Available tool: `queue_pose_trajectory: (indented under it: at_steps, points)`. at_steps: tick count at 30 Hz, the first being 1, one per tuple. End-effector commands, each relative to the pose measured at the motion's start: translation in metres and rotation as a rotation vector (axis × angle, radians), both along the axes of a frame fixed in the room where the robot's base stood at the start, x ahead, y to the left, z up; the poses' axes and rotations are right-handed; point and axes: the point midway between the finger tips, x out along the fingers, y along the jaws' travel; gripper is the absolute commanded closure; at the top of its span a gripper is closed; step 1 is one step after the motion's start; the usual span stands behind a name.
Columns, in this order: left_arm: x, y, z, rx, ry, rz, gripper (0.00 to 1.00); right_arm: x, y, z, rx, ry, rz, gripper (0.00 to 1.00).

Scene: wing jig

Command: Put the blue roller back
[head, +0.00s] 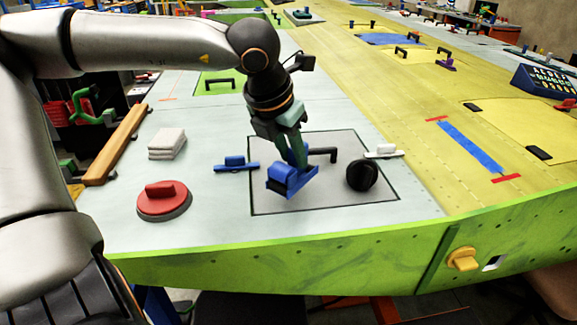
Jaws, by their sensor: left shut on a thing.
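The blue roller (288,181) is at the middle of a grey square panel with a dark outline (300,203), on the wing's near end. My left gripper (296,163) points down from above and is shut on it. The fingers partly cover the roller's upper side. I cannot tell whether the roller touches the panel or is just above it. A smaller blue piece on a flat blue bar (236,164) lies left of the panel, partly over its edge. My right gripper is not in view.
A black round object (362,176) and a black handle (322,153) are on the panel's right half. A white block on a bar (383,151) lies at its right edge. A red-topped disc (164,199) and folded cloths (167,143) stand left. The green edge (300,251) runs in front.

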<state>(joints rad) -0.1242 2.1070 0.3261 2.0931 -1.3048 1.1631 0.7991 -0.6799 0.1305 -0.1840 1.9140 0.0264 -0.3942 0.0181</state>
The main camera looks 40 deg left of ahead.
Motion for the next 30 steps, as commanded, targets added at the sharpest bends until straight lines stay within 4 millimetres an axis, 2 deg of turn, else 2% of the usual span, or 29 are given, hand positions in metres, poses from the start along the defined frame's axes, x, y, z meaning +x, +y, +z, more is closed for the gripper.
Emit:
queue_pose_trajectory:
  at_steps: [3,9,21,22,30]
  points:
    - [-0.002,0.005,-0.007,-0.004,-0.001,-0.002,1.0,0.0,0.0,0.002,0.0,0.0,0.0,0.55]
    - [-0.003,0.006,-0.035,0.001,0.001,-0.003,1.0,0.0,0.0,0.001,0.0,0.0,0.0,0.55]
    - [-0.002,0.006,-0.041,0.0,-0.002,-0.002,1.0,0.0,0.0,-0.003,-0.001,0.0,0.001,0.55]
    - [-0.002,0.006,-0.04,0.0,0.0,-0.001,0.68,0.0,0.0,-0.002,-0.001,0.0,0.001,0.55]
    - [-0.002,0.006,-0.04,-0.001,0.0,-0.001,0.4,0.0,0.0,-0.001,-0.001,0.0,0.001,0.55]
